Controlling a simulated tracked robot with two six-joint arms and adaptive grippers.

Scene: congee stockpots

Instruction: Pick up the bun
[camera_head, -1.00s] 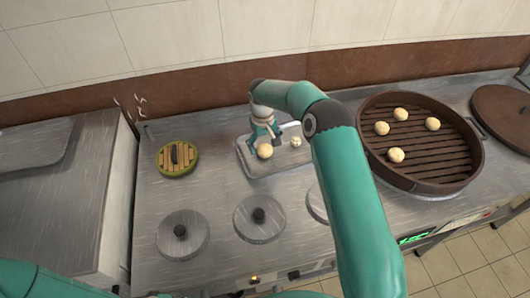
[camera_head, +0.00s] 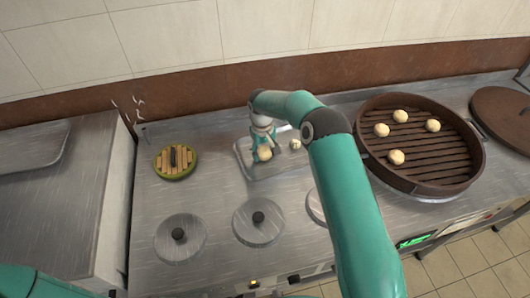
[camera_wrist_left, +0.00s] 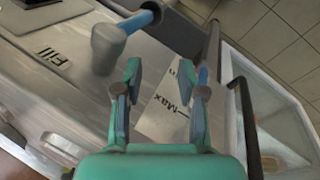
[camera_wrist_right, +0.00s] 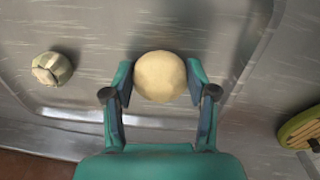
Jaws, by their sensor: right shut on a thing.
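A round cream bun (camera_wrist_right: 160,77) sits between the fingers of my right gripper (camera_wrist_right: 160,85) in the right wrist view, with a finger against each side. In the head view the same bun (camera_head: 265,154) shows under my right gripper (camera_head: 264,150), at the metal tray (camera_head: 262,173). I cannot tell whether it is clear of the tray. A second, smaller pale item with greenish stripes (camera_wrist_right: 52,69) lies on the tray, also in the head view (camera_head: 295,144). My left gripper (camera_wrist_left: 162,75) is open and empty in the left wrist view.
A brown steamer (camera_head: 425,150) with several buns stands at the right, with a brown lid (camera_head: 505,115) beyond it. A round green-rimmed wooden lid (camera_head: 176,162) lies left of the tray. Round metal lids (camera_head: 180,238) line the front of the counter.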

